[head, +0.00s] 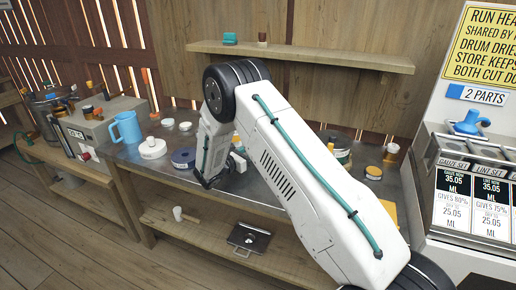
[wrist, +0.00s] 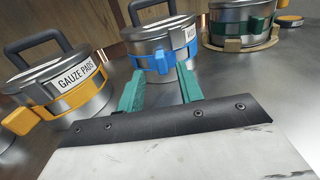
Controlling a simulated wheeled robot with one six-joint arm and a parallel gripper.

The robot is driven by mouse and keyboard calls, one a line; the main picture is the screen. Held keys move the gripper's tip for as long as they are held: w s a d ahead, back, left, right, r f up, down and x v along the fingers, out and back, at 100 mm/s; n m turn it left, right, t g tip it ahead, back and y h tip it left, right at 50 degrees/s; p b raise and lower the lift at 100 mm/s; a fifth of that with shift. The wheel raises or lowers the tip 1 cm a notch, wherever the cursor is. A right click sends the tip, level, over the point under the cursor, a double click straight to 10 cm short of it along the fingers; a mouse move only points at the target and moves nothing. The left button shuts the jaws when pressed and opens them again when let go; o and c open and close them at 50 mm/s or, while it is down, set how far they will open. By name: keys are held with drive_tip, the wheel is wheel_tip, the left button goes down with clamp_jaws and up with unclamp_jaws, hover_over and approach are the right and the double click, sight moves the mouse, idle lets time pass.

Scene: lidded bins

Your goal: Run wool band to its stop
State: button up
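In the wrist view the middle metal bin (wrist: 160,95) has a black lid handle and a blue band (wrist: 151,63) around it. A white label (wrist: 191,33) on it is partly seen and seems to start with W, so this looks like the wool bin. My gripper (wrist: 161,72) is open, its two teal fingers apart. The fingertips lie at the blue band, one on each side of its raised blue block (wrist: 163,61). I cannot tell if they touch it. In the head view my arm hides this bin and the gripper's fingers.
A gauze pads bin (wrist: 85,103) with an orange band stands left, and a bin with a green band (wrist: 240,27) stands right on a wooden ring. In the head view a blue mug (head: 126,128), white lid (head: 152,148) and dark disc (head: 183,158) sit on the bench's left part. A shelf (head: 310,54) runs above.

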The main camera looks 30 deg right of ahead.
drive_tip(key=shift+v, duration=1.25)
drive_tip(key=shift+c, duration=0.3)
